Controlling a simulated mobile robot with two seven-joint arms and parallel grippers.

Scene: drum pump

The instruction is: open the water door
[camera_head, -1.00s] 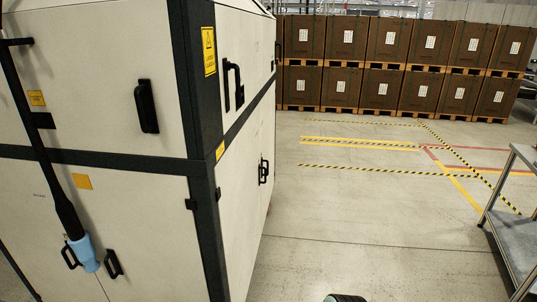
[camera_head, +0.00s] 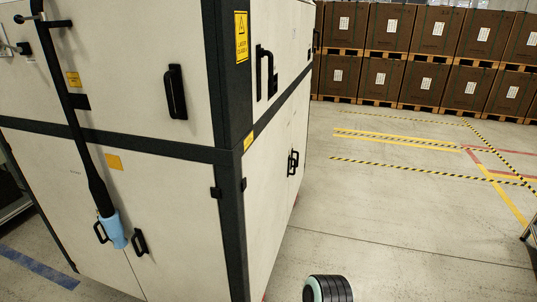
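A large white cabinet with black frame edges (camera_head: 229,200) fills the left half of the head view. Its front lower part has two doors with black handles (camera_head: 139,242) side by side near their shared seam. A black upright handle (camera_head: 175,92) sits on the upper front panel. The right side has more black handles (camera_head: 293,163). I cannot tell which door is the water door.
Stacked brown boxes on wooden pallets (camera_head: 420,86) line the back right. Yellow-black floor tape (camera_head: 420,171) marks the floor there. A rounded black part, apparently mine, shows at the bottom.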

